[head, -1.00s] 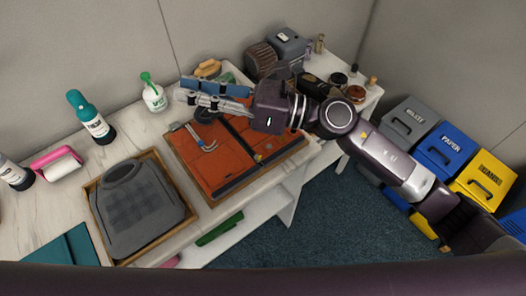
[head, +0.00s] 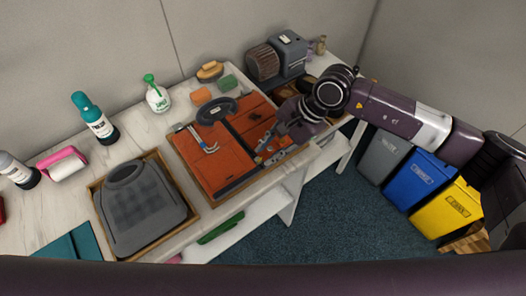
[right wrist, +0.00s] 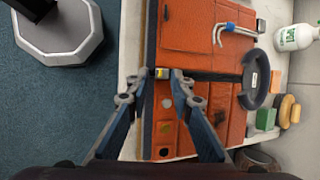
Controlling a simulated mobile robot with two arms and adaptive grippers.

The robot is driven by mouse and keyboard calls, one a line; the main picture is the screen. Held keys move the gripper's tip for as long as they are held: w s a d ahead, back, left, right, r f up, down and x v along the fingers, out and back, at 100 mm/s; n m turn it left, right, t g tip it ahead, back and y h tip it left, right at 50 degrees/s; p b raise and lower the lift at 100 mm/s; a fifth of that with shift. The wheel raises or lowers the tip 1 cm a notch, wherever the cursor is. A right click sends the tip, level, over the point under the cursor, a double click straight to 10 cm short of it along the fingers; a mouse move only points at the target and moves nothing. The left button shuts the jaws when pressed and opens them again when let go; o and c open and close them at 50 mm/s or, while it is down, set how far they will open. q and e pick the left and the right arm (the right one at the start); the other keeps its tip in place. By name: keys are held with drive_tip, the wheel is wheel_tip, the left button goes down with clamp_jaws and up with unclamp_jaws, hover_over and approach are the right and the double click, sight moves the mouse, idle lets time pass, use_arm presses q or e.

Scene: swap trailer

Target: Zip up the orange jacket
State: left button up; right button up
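The orange jacket (head: 215,165) lies flat in a shallow wooden tray, with a dark ring like a collar (head: 216,110) at its far end. A dark seam (right wrist: 210,75) divides its two halves. In the right wrist view, a small yellow and silver piece (right wrist: 163,74), perhaps the zipper pull, sits at the seam's near end. My right gripper (head: 267,153) is over the jacket's near edge; in the right wrist view (right wrist: 162,80) its fingers are apart on either side of that piece. Contact cannot be told. My left gripper is not in view.
A silver hook with blue parts (head: 204,140) lies on the left half. A grey garment (head: 140,200) in a wooden tray (head: 187,183) is to the left. Bottles, brushes and a grey machine (head: 288,52) line the back. Coloured bins (head: 447,207) stand right.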

sight(258, 159)
drive_tip(key=shift+x, duration=1.35)
clamp_jaws()
